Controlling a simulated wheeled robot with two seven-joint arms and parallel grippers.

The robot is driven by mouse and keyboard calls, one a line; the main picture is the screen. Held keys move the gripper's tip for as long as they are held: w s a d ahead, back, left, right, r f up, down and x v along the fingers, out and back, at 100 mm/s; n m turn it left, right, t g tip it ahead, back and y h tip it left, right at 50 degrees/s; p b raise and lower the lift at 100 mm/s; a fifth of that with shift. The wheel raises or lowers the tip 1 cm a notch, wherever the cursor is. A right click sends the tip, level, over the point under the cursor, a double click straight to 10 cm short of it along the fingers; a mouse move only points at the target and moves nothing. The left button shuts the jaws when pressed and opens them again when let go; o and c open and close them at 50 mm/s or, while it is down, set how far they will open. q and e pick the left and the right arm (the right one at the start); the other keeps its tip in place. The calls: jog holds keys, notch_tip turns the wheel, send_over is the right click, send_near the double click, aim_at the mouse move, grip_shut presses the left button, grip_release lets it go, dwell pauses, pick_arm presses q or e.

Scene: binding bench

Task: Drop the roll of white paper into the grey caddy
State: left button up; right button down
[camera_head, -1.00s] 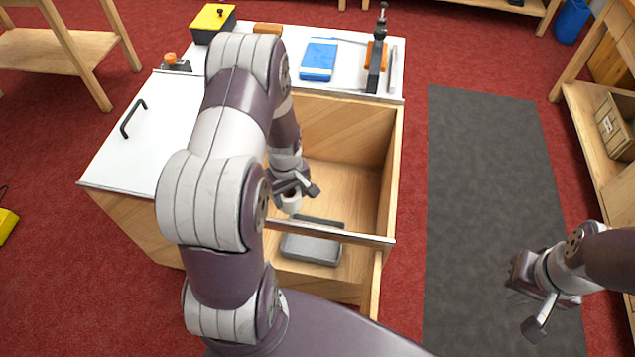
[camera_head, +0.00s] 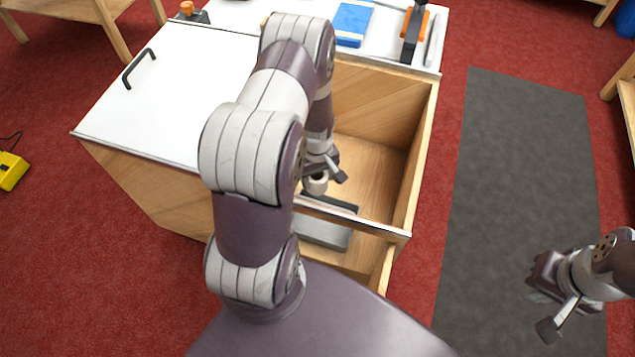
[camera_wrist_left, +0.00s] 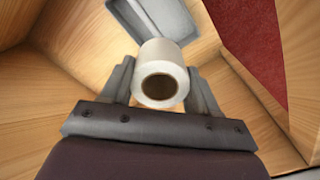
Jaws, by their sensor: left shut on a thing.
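My left gripper (camera_head: 325,178) is shut on the roll of white paper (camera_head: 316,184), inside the open wooden compartment of the bench. In the left wrist view the roll (camera_wrist_left: 161,72) sits between the two fingers of the gripper (camera_wrist_left: 160,90), its hollow end facing the camera. The grey caddy (camera_head: 322,232) lies low in the compartment, partly hidden by a metal-edged rail. In the left wrist view the caddy (camera_wrist_left: 180,20) shows just beyond the roll. My right gripper (camera_head: 558,312) is over the dark mat, its fingers apart and nothing between them.
The compartment's walls (camera_head: 412,170) and front rail (camera_head: 370,226) stand close around my left gripper. A white lid (camera_head: 170,90) with a black handle covers the left part of the bench. A blue pad (camera_head: 353,22) and a black-and-orange tool (camera_head: 414,32) lie behind.

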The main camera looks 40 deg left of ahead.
aim_at(317, 188)
pick_arm(q)
notch_tip(317, 188, down, 6)
jog(key=b, duration=0.5)
jog(key=shift+f+b, duration=0.15)
jog(key=shift+b, duration=0.25)
jog(key=o, duration=1.1)
jog(key=shift+o, duration=0.2)
jog(key=shift+r, duration=0.2)
notch_tip(317, 188, up, 12)
jog(key=p, duration=0.3)
jog(key=shift+r+p, duration=0.25)
jog(key=shift+p, duration=0.05)
